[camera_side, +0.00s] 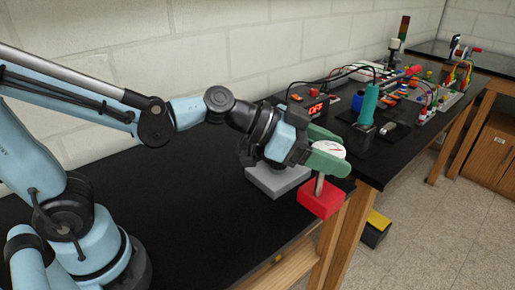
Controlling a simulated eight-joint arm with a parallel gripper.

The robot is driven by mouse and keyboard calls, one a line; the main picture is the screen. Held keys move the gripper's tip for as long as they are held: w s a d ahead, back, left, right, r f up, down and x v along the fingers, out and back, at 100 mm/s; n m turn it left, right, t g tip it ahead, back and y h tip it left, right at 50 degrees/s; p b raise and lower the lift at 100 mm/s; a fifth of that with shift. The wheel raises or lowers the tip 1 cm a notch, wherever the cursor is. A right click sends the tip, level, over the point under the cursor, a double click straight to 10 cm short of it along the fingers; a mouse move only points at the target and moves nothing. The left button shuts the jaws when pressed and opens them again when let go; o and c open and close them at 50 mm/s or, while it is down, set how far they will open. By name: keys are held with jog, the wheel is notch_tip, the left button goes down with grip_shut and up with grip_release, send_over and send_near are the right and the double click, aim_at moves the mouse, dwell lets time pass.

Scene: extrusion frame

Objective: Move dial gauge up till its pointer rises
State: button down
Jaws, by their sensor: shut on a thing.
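The dial gauge (331,149) has a round white face with a dark pointer and a little red on it; the reading is too small to make out. My gripper (326,160) has green fingers and is shut on the dial gauge, near the table's front edge. The gauge's grey stem (319,184) points down to the top of a red block (321,202). Its tip appears to meet the block, but I cannot tell whether they touch. A grey block (278,182) lies under my wrist, left of the red block, partly hidden.
The black table (180,205) is mostly clear on the left. Behind the gripper stand a box with a red lit display (317,109), a teal-handled tool (368,103) in a stand, and several cables and parts. A white brick wall is behind. A yellow-topped box (377,226) is on the floor.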

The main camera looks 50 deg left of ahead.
jog(key=shift+w+a+f, duration=0.1)
jog(key=shift+w+a, duration=0.05)
jog(key=shift+w, duration=0.25)
jog(key=w+a+f, duration=0.7)
jog(key=a, duration=0.1)
jog(key=shift+f, duration=0.25)
jog(key=shift+a+f, duration=0.15)
jog(key=shift+a+f, duration=0.15)
jog(key=shift+f, duration=1.05)
